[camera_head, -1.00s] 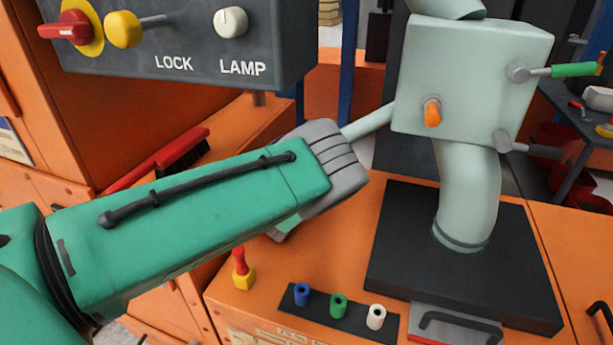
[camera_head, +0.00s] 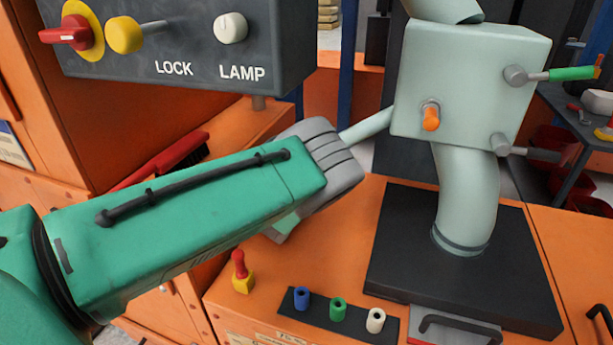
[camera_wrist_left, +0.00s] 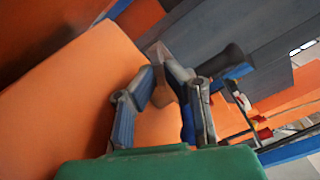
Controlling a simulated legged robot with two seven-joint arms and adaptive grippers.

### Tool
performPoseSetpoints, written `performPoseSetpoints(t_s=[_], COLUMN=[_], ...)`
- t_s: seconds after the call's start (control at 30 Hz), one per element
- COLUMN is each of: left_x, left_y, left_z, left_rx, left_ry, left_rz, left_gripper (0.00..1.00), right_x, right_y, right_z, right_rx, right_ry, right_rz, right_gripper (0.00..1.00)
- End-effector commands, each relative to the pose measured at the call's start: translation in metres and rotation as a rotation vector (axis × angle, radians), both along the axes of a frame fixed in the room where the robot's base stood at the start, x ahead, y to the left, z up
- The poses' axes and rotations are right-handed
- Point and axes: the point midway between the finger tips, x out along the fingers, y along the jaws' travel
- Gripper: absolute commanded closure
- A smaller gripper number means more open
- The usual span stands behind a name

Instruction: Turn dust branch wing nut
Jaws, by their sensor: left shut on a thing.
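The pale green dust branch (camera_head: 368,127) slopes down to the left from the pale green box (camera_head: 465,85) and ends behind my left gripper. My left gripper, largely hidden behind my green forearm in the head view, shows in the wrist view (camera_wrist_left: 162,88) with its grey fingers closed around a small brownish part. This appears to be the wing nut (camera_wrist_left: 163,96) at the branch end. Its shape is mostly hidden by the fingers, so I cannot tell its angle. My right gripper is not in view.
A dark control panel (camera_head: 190,45) with a red switch and knobs hangs above my forearm. Blue, green and white sockets stand on a black strip (camera_head: 355,325). A red-yellow peg (camera_head: 241,272) and a red-handled brush (camera_head: 180,158) are nearby. An orange knob (camera_head: 431,118) sits on the box.

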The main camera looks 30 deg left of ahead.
Motion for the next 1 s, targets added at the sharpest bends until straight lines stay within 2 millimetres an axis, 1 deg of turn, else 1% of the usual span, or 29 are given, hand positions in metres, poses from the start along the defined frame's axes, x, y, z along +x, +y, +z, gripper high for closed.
performPoseSetpoints(t_s=[0.03, 0.07, 0.1, 0.37, 0.47, 0.57, 0.8, 0.9, 1.0], left_x=[-0.002, -0.002, -0.001, -0.001, -0.005, -0.017, -0.056, -0.067, -0.072], left_y=[0.000, 0.000, 0.000, 0.000, -0.001, -0.004, -0.013, -0.016, -0.017], left_z=[-0.003, -0.003, -0.003, -0.002, -0.002, -0.002, -0.003, -0.003, -0.003], left_rx=[-0.001, 0.000, 0.000, 0.000, 0.000, 0.001, 0.000, 0.001, 0.001], left_ry=[0.007, 0.006, 0.006, 0.003, 0.004, 0.006, 0.007, 0.006, 0.005], left_rz=[0.002, 0.002, 0.002, 0.000, 0.001, 0.002, 0.001, 0.002, 0.001], left_gripper=[0.89, 0.78, 0.72, 0.72, 0.72, 0.72, 0.72, 0.72, 0.72], right_x=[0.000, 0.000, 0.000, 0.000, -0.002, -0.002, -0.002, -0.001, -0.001], right_y=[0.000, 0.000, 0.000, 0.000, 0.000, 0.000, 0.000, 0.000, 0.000], right_z=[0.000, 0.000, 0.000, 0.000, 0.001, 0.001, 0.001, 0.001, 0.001], right_rx=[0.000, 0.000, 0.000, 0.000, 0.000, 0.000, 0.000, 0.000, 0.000], right_ry=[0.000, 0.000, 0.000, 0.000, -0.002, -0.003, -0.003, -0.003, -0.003], right_rz=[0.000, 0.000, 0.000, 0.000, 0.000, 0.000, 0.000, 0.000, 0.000], right_gripper=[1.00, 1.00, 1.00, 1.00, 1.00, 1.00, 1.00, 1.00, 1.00])
